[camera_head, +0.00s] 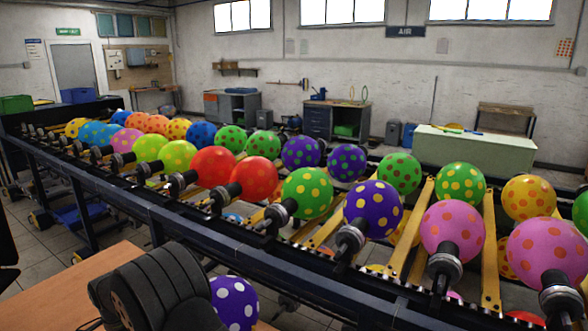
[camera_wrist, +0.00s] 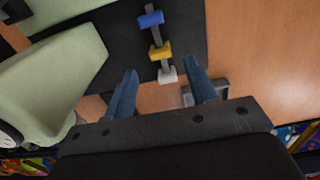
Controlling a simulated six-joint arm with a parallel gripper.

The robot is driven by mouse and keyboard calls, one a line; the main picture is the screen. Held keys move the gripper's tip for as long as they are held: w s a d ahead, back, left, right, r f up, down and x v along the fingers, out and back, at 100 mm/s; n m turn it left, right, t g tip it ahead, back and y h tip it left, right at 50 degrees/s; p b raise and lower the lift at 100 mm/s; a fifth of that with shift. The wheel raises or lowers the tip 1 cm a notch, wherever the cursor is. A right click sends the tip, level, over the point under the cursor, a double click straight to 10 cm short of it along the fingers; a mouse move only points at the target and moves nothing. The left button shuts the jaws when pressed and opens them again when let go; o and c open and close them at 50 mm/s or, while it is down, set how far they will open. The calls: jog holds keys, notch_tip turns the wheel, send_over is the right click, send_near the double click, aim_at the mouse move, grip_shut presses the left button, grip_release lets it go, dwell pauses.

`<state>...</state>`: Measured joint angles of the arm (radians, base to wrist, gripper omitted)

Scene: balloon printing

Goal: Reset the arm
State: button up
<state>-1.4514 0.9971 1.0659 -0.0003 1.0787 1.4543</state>
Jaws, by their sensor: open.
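My gripper (camera_wrist: 162,72) shows in the wrist view with its two blue fingers apart and nothing between them. It points at a wooden tabletop (camera_wrist: 245,60). A thin rod carrying a blue block (camera_wrist: 151,19), a yellow block (camera_wrist: 160,51) and a white block (camera_wrist: 167,76) shows just beyond the fingertips, over a dark mat (camera_wrist: 120,40). I cannot tell how far below the fingers these are. The fingers are not visible in the head view.
A pale green object (camera_wrist: 50,80) lies left of the fingers. In the head view, a dark conveyor rack (camera_head: 170,220) of dotted balloons runs behind the wooden table (camera_head: 70,290). A purple white-dotted balloon (camera_head: 235,303) is at the bottom. A pale green bench (camera_head: 475,148) stands behind.

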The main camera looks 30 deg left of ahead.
notch_tip(320, 180, down, 6)
jog(key=shift+r, duration=0.1)
dwell(0.5)
notch_tip(320, 180, up, 17)
notch_tip(320, 180, down, 17)
jog(key=shift+f, duration=0.1)
notch_tip(320, 180, up, 6)
jog(key=shift+w+f, duration=0.1)
jog(key=shift+r, duration=0.4)
